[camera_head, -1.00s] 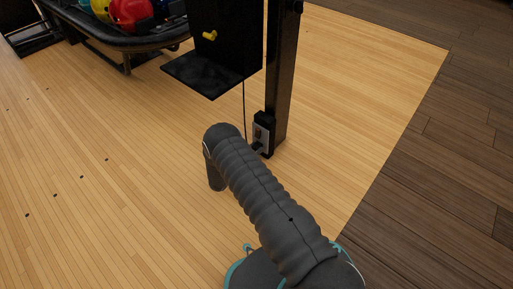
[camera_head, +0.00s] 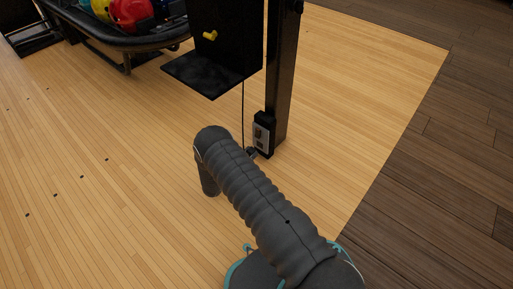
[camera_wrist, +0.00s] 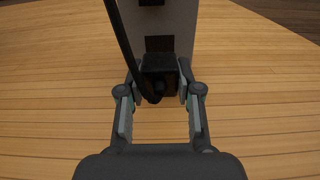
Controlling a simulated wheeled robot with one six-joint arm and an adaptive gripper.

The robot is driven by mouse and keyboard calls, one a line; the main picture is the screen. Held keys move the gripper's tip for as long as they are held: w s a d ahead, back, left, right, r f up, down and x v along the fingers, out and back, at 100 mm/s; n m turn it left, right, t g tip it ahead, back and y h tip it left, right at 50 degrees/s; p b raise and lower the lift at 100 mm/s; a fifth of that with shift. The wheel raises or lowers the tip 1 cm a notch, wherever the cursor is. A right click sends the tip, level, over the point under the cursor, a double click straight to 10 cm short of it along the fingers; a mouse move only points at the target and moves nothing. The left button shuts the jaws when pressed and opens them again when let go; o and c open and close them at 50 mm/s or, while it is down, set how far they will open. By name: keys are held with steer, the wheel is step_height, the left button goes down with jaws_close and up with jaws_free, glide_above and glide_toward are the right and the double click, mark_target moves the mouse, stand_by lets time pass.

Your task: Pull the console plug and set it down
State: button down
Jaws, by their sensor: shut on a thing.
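The console plug (camera_wrist: 160,72) is a black block with a black cable (camera_wrist: 120,40) running up from it in the wrist view. My gripper (camera_wrist: 158,90) is shut on it, one finger on each side. The grey outlet plate (camera_wrist: 178,22) stands behind the plug, with a dark socket (camera_wrist: 159,43) uncovered above it. My arm hides most of the gripper there.
The black post (camera_head: 281,85) and a console with a black shelf (camera_head: 211,75) stand just beyond my arm. A ball rack (camera_head: 125,41) with coloured balls is at the upper left. The light wood floor (camera_head: 110,190) to the left is clear.

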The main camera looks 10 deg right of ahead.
steer(key=shift+v, duration=1.05)
steer(key=shift+s, duration=0.1)
